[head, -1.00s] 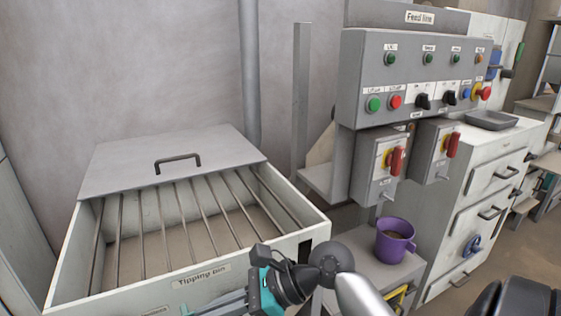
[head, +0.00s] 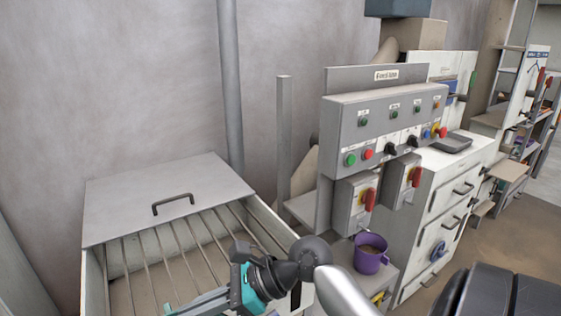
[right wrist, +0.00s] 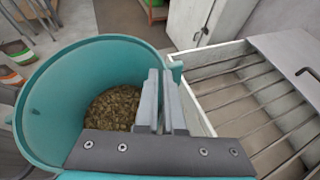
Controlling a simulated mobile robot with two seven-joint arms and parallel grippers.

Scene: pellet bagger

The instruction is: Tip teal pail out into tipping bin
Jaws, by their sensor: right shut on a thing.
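The teal pail (right wrist: 85,70) fills the left of the right wrist view, with brown pellets (right wrist: 113,107) in its bottom. My right gripper (right wrist: 158,88) is shut on the pail's rim; its arm enters the head view from the bottom. The pale tipping bin (head: 262,222) has a bar grate and a raised grey lid (head: 165,195) at the back. In the right wrist view the bin (right wrist: 215,57) lies right of the pail. My left gripper is not in view.
A white drawer cabinet (head: 440,205) is farther right.

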